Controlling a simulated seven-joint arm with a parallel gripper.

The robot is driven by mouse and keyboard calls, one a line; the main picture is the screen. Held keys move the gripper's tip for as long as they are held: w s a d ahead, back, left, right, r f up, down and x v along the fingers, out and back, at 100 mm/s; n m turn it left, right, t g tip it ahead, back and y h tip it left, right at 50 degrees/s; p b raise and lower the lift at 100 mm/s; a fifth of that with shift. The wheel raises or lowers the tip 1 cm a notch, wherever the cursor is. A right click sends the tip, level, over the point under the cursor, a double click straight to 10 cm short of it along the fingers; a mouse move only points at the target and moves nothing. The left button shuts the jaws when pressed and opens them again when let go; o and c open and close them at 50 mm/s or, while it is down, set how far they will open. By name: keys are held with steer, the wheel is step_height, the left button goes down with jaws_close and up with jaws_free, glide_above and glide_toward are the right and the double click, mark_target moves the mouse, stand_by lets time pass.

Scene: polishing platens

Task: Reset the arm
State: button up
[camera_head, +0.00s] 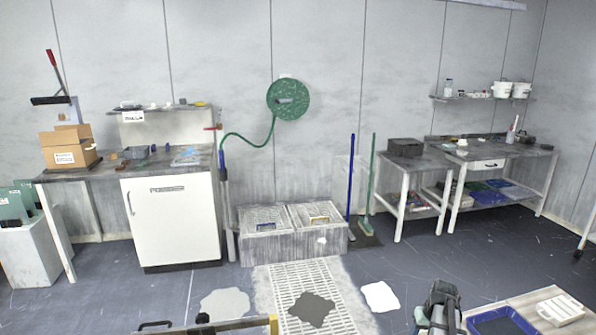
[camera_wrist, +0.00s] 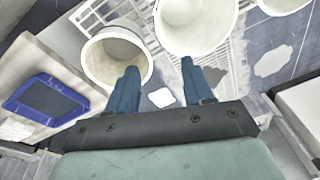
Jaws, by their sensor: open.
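My gripper (camera_wrist: 160,66) shows in the wrist view with its two blue fingers spread apart and nothing between them. The left finger overlaps the lower rim of a white round container (camera_wrist: 98,60). The right fingertip is just below a second white container (camera_wrist: 196,45) in the picture. I cannot tell whether either finger touches a container. In the head view, a dark grey and green shape (camera_head: 440,308) at the bottom edge may be part of my arm; its fingers cannot be made out there.
A blue tray (camera_wrist: 45,102) lies left of the gripper; a blue tray (camera_head: 502,322) and a white block (camera_head: 560,309) lie at the lower right of the head view. A workbench (camera_head: 105,172) and white cabinet (camera_head: 172,222) stand left. The dark floor (camera_head: 400,262) has open room.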

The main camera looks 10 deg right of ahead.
steer(key=s+a+f+n+g, duration=0.1)
steer(key=a+f, duration=0.2)
steer(key=a, duration=1)
steer(key=s+a+f+n, duration=0.2)
steer(key=a+f, duration=0.1)
steer(key=a, duration=0.9)
steer(key=s+a+f+n+g, duration=0.1)
steer(key=a+f, duration=0.2)
steer(key=a, duration=1)
steer(key=s+f+g, duration=0.3)
steer(key=s+f, duration=0.7)
steer(key=s, duration=0.5)
steer(key=s+f+g, duration=0.3)
steer(key=s+f, duration=0.7)
steer(key=s, duration=0.4)
steer(key=shift+s+d+f+g, duration=0.2)
steer(key=shift+s+d+g, duration=0.1)
steer(key=shift+s, duration=0.05)
